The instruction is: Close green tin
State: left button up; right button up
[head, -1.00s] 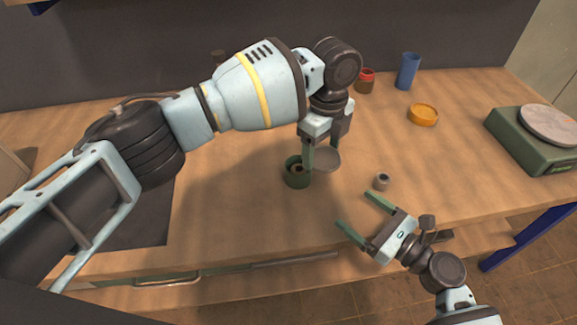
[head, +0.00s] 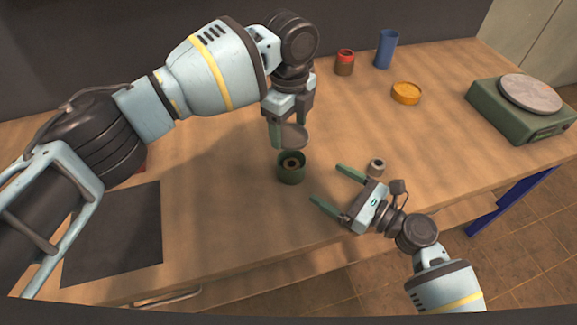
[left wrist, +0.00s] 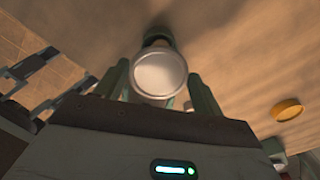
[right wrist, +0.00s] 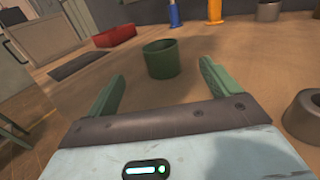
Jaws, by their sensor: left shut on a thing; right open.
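The green tin (head: 291,173) stands upright and open on the bench, with something brownish inside. My left gripper (head: 286,132) is shut on a round grey lid (head: 294,138), which shows close up in the left wrist view (left wrist: 160,74). In the head view the lid appears just above the tin's rim, apart from it. In the left wrist view it partly hides the tin (left wrist: 157,36). My right gripper (head: 333,188) is open and empty, low over the bench to the right of the tin. In the right wrist view the tin (right wrist: 161,60) lies ahead, between the finger directions.
A small grey cylinder (head: 376,167) stands close beside my right gripper. An orange dish (head: 406,93), a red-topped jar (head: 345,63) and a blue cup (head: 387,49) stand behind. A green scale (head: 522,110) is at right. A dark mat (head: 115,235) lies at left.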

aim_at(292, 161)
jog(key=x, duration=1.2)
dwell(0.4)
jog(key=c, duration=1.5)
pick_arm(q)
jog(key=shift+f, duration=2.5)
